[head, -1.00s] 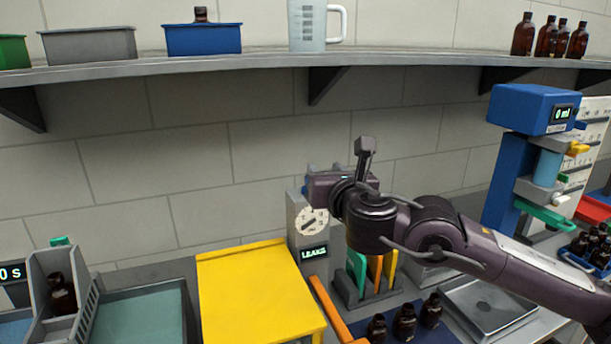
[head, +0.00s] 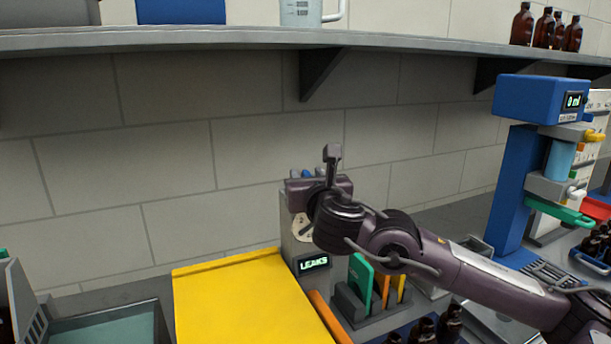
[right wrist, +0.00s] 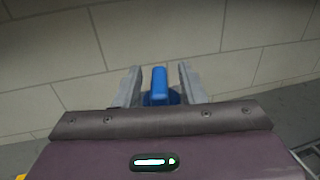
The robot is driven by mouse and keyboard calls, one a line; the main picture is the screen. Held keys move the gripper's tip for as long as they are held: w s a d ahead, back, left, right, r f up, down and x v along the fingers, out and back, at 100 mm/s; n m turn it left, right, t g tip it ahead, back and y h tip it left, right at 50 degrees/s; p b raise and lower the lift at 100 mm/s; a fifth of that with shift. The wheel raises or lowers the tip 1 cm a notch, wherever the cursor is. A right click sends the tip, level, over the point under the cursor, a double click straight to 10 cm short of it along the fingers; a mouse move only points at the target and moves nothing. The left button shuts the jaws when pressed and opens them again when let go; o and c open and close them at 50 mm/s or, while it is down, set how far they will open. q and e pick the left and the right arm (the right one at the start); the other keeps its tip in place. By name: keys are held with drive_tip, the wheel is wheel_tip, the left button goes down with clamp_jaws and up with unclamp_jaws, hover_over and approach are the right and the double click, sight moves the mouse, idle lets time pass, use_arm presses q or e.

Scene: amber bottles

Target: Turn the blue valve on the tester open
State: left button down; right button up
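The tester (head: 290,243) is a grey upright box with a lit display reading LEAKS, left of the picture's middle in the head view. My right gripper (head: 306,174) is at its top, and my wrist covers much of its round pale dial. The blue valve (right wrist: 160,83) shows in the right wrist view as an upright blue handle on a wider blue base. It stands between the two grey fingers of my right gripper (right wrist: 160,88), with a gap on either side. The gripper is open around the handle. My left gripper is not in view.
A yellow box (head: 240,305) stands just left of the tester. A rack with green and orange plates (head: 360,290) is to its right, with amber bottles (head: 422,330) in front. A blue dispenser (head: 515,185) stands at the right. A shelf (head: 230,38) runs above along the wall.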

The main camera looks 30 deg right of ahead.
drive_tip(key=shift+x, duration=0.9)
drive_tip(key=shift+w, duration=0.1)
clamp_jaws()
drive_tip(key=shift+n+y, duration=0.3)
drive_tip(key=shift+y, duration=0.1)
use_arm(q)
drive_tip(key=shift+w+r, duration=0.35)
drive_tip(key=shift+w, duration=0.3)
use_arm(e)
drive_tip(key=shift+a+n+y, duration=0.1)
drive_tip(key=shift+n+y, duration=0.4)
drive_tip(key=shift+y, duration=0.3)
unclamp_jaws()
